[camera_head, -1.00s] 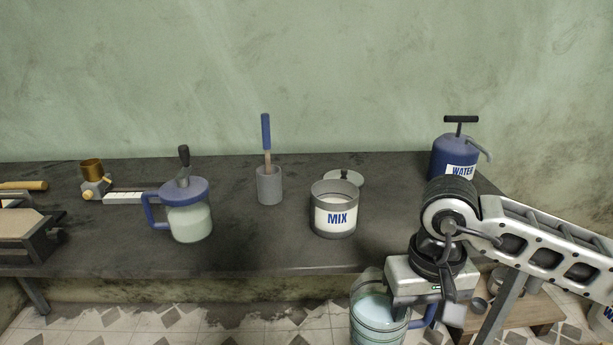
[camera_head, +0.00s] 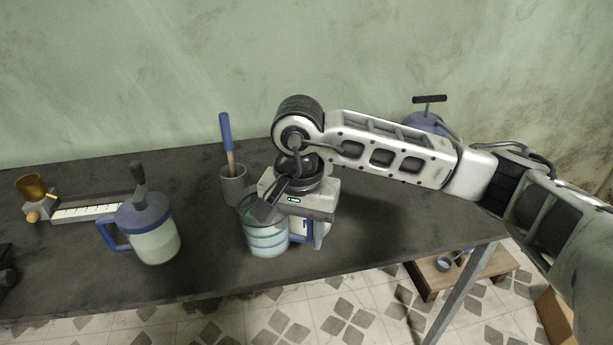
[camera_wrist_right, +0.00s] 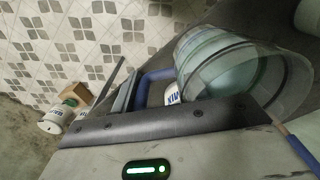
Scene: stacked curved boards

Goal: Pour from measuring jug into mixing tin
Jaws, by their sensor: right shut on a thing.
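The clear measuring jug (camera_head: 267,238) holds pale blue liquid and looks about upright in the head view. My right gripper (camera_head: 314,230) is shut on its blue handle, holding it at the front of the dark worktop. The mixing tin (camera_head: 301,224) stands behind the jug and gripper, mostly hidden; only part of its white label shows. In the right wrist view, the jug (camera_wrist_right: 232,72) is large at the upper right, its blue handle at the jaws, and a bit of the tin's label (camera_wrist_right: 172,95) shows past it. My left gripper is not in view.
A blue-lidded jar (camera_head: 153,232) stands on the worktop (camera_head: 90,280) at left. A grey pot (camera_head: 233,187) with a blue-handled tool is just behind the jug. A blue water can (camera_head: 424,123) is at the back right, partly behind my arm.

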